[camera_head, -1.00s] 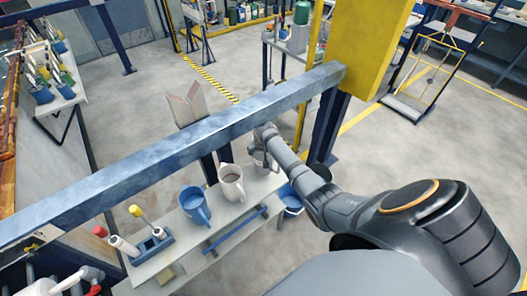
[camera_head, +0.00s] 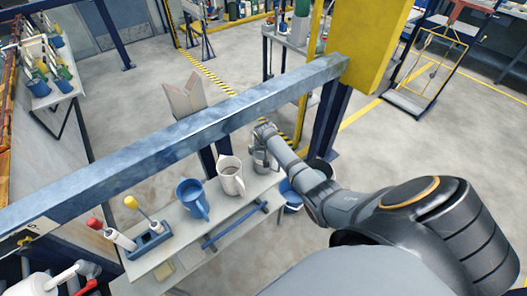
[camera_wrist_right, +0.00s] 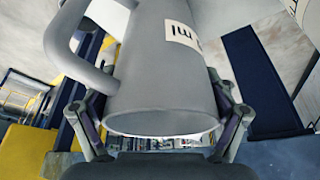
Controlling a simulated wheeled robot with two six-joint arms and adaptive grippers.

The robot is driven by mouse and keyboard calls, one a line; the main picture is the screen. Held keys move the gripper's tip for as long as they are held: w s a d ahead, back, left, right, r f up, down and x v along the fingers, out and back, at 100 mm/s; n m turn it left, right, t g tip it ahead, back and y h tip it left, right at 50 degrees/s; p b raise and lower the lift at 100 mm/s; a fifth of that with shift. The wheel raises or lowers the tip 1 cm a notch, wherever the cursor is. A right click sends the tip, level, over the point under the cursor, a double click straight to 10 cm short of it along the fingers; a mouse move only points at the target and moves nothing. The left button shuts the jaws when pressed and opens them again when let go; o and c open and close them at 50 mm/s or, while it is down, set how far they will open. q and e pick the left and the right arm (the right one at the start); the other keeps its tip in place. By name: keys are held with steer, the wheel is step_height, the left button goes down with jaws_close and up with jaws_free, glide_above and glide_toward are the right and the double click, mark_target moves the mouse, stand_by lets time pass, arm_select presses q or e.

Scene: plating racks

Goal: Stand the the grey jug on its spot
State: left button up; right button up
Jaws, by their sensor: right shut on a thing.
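The grey jug (camera_head: 261,161) is at the right end of a light shelf (camera_head: 174,257), just right of a white jug (camera_head: 230,176). My right gripper (camera_head: 265,141) is at the grey jug and partly covers it. In the right wrist view the grey jug (camera_wrist_right: 160,70) fills the middle, with its handle on the left and a white label marked "ml". The fingers of the right gripper (camera_wrist_right: 163,108) press on both sides of it. I cannot tell whether its base touches the shelf. No marked spot is clearly visible. My left gripper is out of view.
A blue jug (camera_head: 192,199) stands left of the white jug. A blue holder (camera_head: 150,241) with red-topped and yellow-topped tools is farther left. A blue beam (camera_head: 170,137) crosses above the shelf. A blue bucket (camera_head: 292,198) is below right.

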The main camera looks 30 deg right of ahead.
steer(key=shift+f, duration=0.25)
steer(key=o, duration=1.5)
steer(key=shift+o, duration=0.3)
steer(key=shift+s, duration=0.1)
steer(key=v, duration=1.2)
steer(key=shift+a, duration=0.1)
